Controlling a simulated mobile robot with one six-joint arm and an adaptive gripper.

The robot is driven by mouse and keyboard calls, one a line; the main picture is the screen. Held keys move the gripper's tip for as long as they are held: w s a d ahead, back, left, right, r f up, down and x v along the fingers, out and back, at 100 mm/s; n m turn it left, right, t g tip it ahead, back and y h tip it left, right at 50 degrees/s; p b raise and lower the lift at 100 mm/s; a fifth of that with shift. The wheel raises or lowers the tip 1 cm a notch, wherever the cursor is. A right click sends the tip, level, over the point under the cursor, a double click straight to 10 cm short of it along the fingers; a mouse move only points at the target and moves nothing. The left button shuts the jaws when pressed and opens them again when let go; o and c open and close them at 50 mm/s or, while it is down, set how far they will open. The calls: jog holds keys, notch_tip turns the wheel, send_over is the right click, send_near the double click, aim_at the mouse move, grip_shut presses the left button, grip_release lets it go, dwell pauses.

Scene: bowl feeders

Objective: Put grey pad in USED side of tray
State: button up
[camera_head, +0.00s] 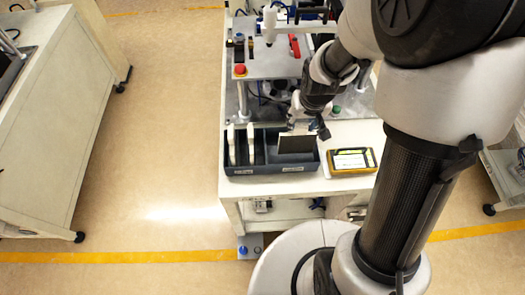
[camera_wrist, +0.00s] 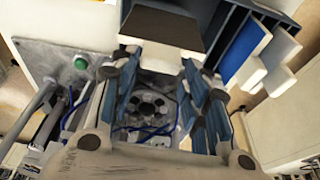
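The grey pad (camera_head: 296,144) is a flat, dark grey-brown plate with a pale edge, at the right-hand compartment of the tray. My gripper (camera_head: 305,127) is above it. In the wrist view the pad (camera_wrist: 165,28) sits between the two fingertips of my gripper (camera_wrist: 162,57), which look closed on its pale edge. The dark blue-grey tray (camera_head: 270,171) stands on the bench's front edge. Two small labels on its front are too small to read. I cannot tell whether the pad touches the tray floor.
Two white-edged pads (camera_head: 231,146) stand upright in the tray's left part. A yellow-framed device (camera_head: 351,160) lies close to the tray's right. The feeder machine with a red button (camera_head: 240,70) stands behind. A green button (camera_wrist: 80,62) shows in the wrist view. Floor left of the bench is clear.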

jog(key=o, duration=0.4)
jog(key=v, duration=1.2)
jog(key=s+r, duration=0.4)
jog(key=s, duration=0.4)
jog(key=s+r+t, duration=0.1)
jog(key=s+r, duration=0.4)
jog(key=s, duration=0.4)
jog(key=shift+s, duration=0.35)
